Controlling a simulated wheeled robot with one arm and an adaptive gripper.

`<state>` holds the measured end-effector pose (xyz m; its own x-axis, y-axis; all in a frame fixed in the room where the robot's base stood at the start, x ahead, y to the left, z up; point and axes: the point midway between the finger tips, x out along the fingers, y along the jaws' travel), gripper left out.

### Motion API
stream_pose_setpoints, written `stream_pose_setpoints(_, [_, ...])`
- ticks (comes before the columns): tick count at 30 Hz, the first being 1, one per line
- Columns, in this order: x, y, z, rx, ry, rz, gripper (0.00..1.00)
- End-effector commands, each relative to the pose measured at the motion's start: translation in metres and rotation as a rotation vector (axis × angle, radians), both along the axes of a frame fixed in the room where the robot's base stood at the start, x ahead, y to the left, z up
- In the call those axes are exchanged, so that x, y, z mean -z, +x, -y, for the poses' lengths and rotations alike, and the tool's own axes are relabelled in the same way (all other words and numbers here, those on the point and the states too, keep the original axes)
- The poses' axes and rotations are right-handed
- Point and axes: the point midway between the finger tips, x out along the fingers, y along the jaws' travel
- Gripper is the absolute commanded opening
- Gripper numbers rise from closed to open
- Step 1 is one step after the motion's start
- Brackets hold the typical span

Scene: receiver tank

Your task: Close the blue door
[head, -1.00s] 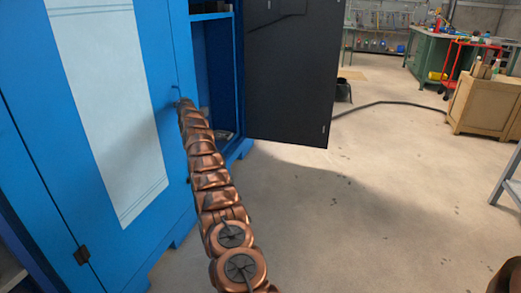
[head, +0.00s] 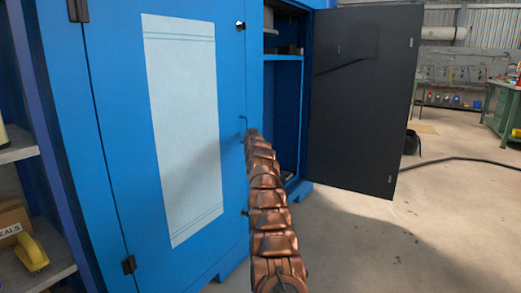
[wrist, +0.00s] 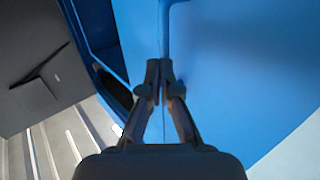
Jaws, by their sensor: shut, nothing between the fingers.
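The blue cabinet's left door (head: 232,75) carries a pale panel (head: 182,125) and has hinges on its left edge. It looks flush with the cabinet front, but I cannot tell whether it is fully closed. The right door (head: 362,100) stands wide open, its dark inner face showing, with shelves visible in the gap. My gripper (wrist: 160,68) is shut and empty, its tips close to the blue surface (wrist: 230,70) beside a vertical blue bar or edge. I cannot tell whether they touch. In the head view my arm reaches the left door's free edge and hides the fingers.
An open shelf unit with a yellow object (head: 31,252) stands at the left. A black bucket (head: 411,142) and a cable (head: 465,160) lie beyond the open door. A green workbench (head: 503,112) is at the far right. The concrete floor at the lower right is clear.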

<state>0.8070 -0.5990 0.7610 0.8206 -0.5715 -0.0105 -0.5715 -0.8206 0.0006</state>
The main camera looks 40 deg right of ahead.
Motion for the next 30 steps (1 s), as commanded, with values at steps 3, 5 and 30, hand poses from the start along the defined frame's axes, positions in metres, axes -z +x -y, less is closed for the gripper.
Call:
stream_pose_setpoints(3, [0.006,-0.003,-0.002,0.0,0.0,0.0,0.0])
stream_pose_setpoints(5, [0.006,-0.006,-0.003,0.001,-0.001,0.001,0.0])
stream_pose_setpoints(30, [-0.008,-0.042,-0.012,0.007,0.0,0.016,0.0])
